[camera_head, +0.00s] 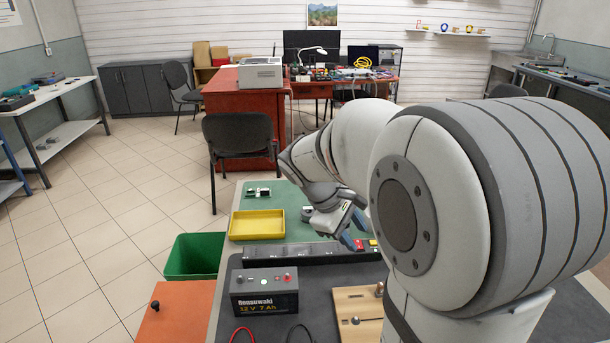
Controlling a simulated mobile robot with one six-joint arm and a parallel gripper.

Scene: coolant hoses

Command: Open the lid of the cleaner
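I cannot pick out the cleaner or its lid for certain. A light grey boxy machine (260,73) stands on the red desk at the back, but it is too small to tell whether it is the cleaner. My gripper (352,238) hangs above the green mat (296,203), right of the yellow tray (256,224). Its fingers are partly hidden and small, so I cannot tell if they are open. My arm fills the right half of the view and hides much of the bench there.
A black battery (264,299) and a wooden board (357,308) are on the near bench. A dark strip (300,255) crosses behind them. A green bin (194,257) stands left of the bench. A black chair (239,139) stands behind it. The tiled floor at left is clear.

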